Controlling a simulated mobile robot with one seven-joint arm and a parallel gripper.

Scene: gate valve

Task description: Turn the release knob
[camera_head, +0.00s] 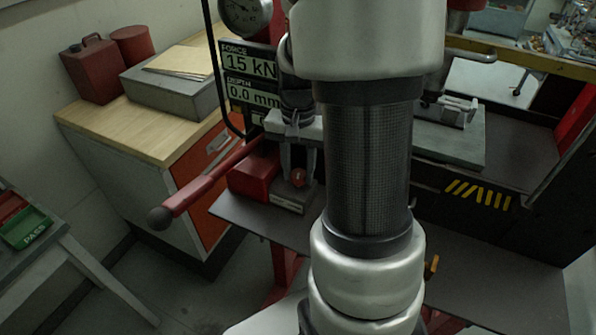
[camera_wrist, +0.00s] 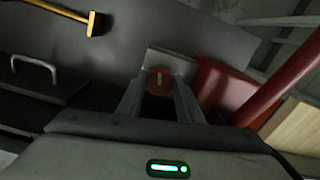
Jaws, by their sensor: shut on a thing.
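The release knob (camera_wrist: 159,82) is a small round red knob with a pale line across its face, seen between my gripper's fingertips in the wrist view. It also shows in the head view (camera_head: 298,177), on a small grey block (camera_head: 291,199) beside a red housing (camera_head: 255,174). My gripper (camera_wrist: 160,85) reaches down to it with a finger on each side and is shut on it. It shows in the head view (camera_head: 299,170) too, partly behind my arm. The pale line runs roughly up and down in the wrist view.
A red lever with a dark ball end (camera_head: 160,218) sticks out to the left of the housing. A display (camera_head: 250,75) reads 15 kN and 0.0 mm. A wooden-topped cabinet (camera_head: 150,135) stands at left. A yellow-handled tool (camera_wrist: 96,24) shows in the wrist view.

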